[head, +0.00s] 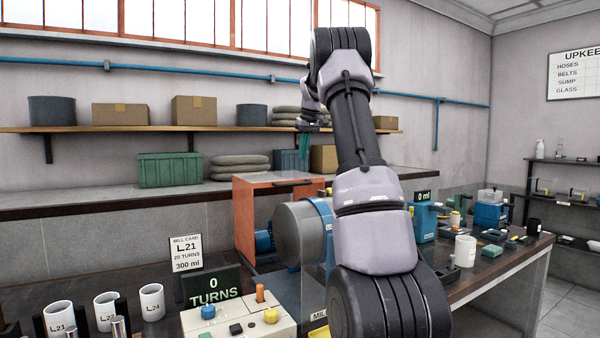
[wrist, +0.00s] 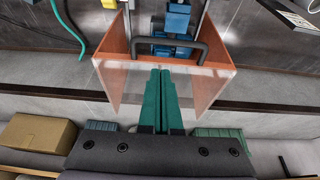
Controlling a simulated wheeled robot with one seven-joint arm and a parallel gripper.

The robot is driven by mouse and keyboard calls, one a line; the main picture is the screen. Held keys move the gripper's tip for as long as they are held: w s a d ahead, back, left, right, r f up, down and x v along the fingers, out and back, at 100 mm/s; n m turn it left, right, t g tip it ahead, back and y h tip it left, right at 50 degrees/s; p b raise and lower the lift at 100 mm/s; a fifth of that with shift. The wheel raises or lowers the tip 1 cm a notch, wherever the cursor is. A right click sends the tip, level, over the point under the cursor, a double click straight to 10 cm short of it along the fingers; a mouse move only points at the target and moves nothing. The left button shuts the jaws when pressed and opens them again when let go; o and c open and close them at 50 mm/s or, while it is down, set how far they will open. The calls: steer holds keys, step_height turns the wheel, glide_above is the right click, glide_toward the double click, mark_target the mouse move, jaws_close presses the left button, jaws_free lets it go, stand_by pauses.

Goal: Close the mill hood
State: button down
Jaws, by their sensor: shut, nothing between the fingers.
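The mill hood (head: 278,183) is an orange box with a black bar handle on its top. In the head view it stands behind and left of the grey mill drum (head: 298,232), which is uncovered. In the wrist view the hood shows orange side walls (wrist: 210,88), a clear panel (wrist: 128,78) and the black handle (wrist: 203,55). My gripper (head: 301,160) has green fingers and is above the hood. In the wrist view the fingers of my gripper (wrist: 160,72) are together and empty, their tips close to the handle; I cannot tell whether they touch it.
A turns counter (head: 212,287), a button panel (head: 240,318) and several white mugs (head: 152,302) stand at the front left. A blue device (head: 423,222) and small items stand right of my arm. A shelf with boxes (head: 120,114) runs along the back wall.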

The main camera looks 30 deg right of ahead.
steer(key=x, duration=1)
steer(key=shift+s, duration=0.1)
